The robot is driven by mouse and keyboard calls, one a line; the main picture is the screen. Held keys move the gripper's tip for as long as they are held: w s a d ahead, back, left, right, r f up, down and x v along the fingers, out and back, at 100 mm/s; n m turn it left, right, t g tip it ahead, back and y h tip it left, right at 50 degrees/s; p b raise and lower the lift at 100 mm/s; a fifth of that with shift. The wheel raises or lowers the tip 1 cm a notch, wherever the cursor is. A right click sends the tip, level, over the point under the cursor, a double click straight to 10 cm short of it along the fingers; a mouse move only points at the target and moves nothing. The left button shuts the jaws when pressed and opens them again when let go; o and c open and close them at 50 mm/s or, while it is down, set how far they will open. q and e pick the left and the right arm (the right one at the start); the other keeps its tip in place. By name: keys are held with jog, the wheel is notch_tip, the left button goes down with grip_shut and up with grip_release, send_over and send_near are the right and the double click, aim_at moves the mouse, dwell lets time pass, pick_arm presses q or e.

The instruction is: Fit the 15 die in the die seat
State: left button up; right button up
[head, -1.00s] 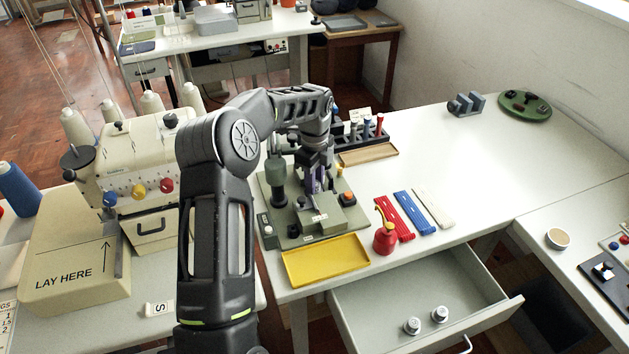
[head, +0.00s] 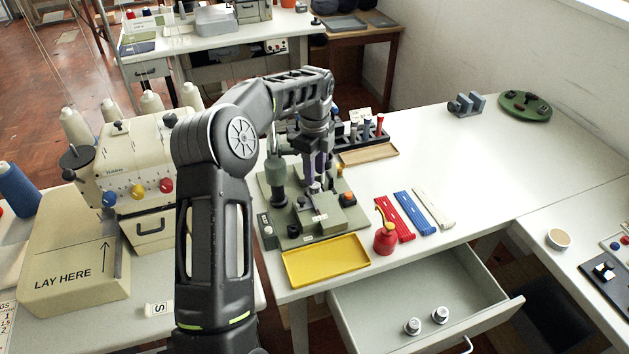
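The green-grey buttonhole machine (head: 345,217) stands on the table, left of centre. A small silvery piece (head: 315,187) sits on it, on or at the block in its middle. It looks like a die in the seat, but its number is too small to read. My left gripper (head: 317,176) is just above this piece, pointing down, its two fingers apart with nothing seen between them. Two silver dies (head: 412,326) (head: 439,314) stand in the open drawer (head: 376,311), apart from each other; their marks are unreadable. My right gripper is out of view.
A yellow tray (head: 326,261) lies in front of the machine. A red oil can (head: 385,240) and red, blue and white strips (head: 414,212) lie to the right. A rack of coloured-top tools (head: 366,132) stands behind. The table's right half is mostly clear.

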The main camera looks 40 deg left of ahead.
pick_arm(q)
notch_tip(320, 180, up, 8)
jog(key=p, duration=0.1)
dwell(0.9)
